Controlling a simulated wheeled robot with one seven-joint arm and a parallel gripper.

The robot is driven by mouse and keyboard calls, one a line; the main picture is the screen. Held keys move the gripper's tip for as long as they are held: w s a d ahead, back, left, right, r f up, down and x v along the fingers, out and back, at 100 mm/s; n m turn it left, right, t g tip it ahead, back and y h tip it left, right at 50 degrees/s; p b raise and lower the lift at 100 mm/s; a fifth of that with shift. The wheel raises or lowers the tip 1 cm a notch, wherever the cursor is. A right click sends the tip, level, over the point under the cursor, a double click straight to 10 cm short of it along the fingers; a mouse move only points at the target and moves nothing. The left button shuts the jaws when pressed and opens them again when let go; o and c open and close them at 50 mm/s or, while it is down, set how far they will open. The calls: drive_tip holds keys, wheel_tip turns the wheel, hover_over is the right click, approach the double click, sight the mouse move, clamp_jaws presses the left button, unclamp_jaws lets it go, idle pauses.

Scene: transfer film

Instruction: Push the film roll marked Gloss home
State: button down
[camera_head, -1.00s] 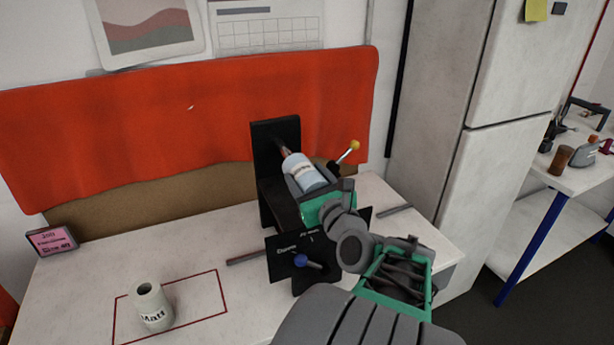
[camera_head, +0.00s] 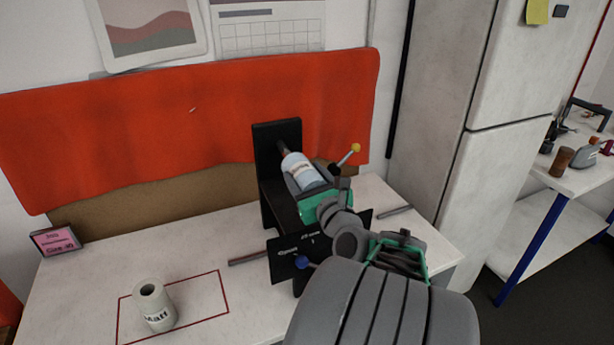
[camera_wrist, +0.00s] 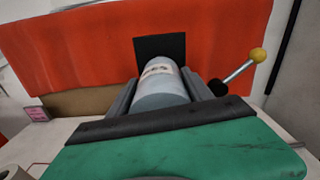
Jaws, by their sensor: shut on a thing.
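The pale blue-grey film roll (camera_head: 303,169) has small lettering that I cannot read clearly. It lies along the spindle (camera_head: 282,147) of the black stand (camera_head: 276,136), its far end close to the upright plate. My gripper (camera_head: 308,181) is shut on the roll from the near side. In the wrist view the roll (camera_wrist: 162,85) sits between both fingers, with the black plate (camera_wrist: 160,46) just beyond it. Whether the roll touches the plate is hidden. A lever with a yellow knob (camera_head: 355,148) stands to the right of the roll.
A white roll marked Matt (camera_head: 154,305) stands upright in a red outlined rectangle (camera_head: 222,292) at the left front. A pink sign (camera_head: 55,240) stands at the left. The table between is clear.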

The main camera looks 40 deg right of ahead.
sight(288, 153)
drive_tip(key=shift+p+x, duration=0.65)
drive_tip(key=shift+x, duration=0.9)
drive_tip(key=shift+w+r, duration=0.1)
drive_tip(key=shift+w, duration=0.05)
drive_tip(key=shift+p+x, duration=1.1)
drive_tip(key=shift+x, duration=1.15)
drive_tip(key=shift+w, duration=0.2)
drive_tip(key=shift+p+x, duration=0.95)
drive_tip(key=shift+x, duration=0.65)
drive_tip(key=shift+c, duration=1.8)
unclamp_jaws()
drive_tip(key=shift+s, duration=0.15)
